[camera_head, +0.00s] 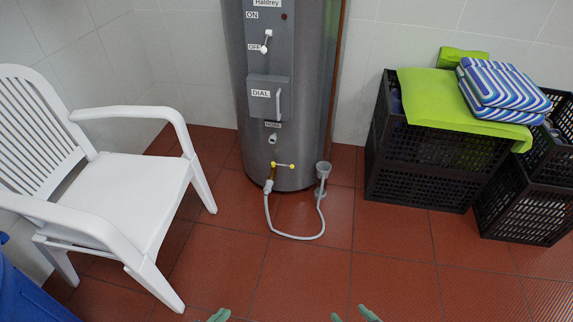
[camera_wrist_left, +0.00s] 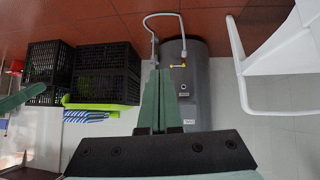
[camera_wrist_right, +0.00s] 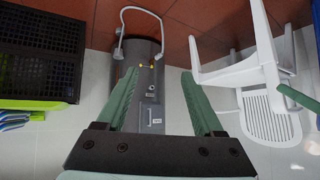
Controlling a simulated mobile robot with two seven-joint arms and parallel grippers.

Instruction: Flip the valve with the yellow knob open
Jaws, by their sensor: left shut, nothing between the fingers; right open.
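The valve with the yellow knob (camera_head: 282,165) sits low on the front of a grey cylindrical water heater (camera_head: 300,90). My left gripper (camera_head: 220,315) is shut and empty at the bottom edge. My right gripper (camera_head: 352,316) is open and empty, to its right. Both are well short of the valve.
A white armchair (camera_head: 120,190) stands left of the heater. Black crates (camera_head: 430,180) with a green cloth and striped cushions stand to the right. A blue bin (camera_head: 25,295) is at bottom left. The red tiled floor (camera_head: 310,275) before the heater is clear except for the hose.

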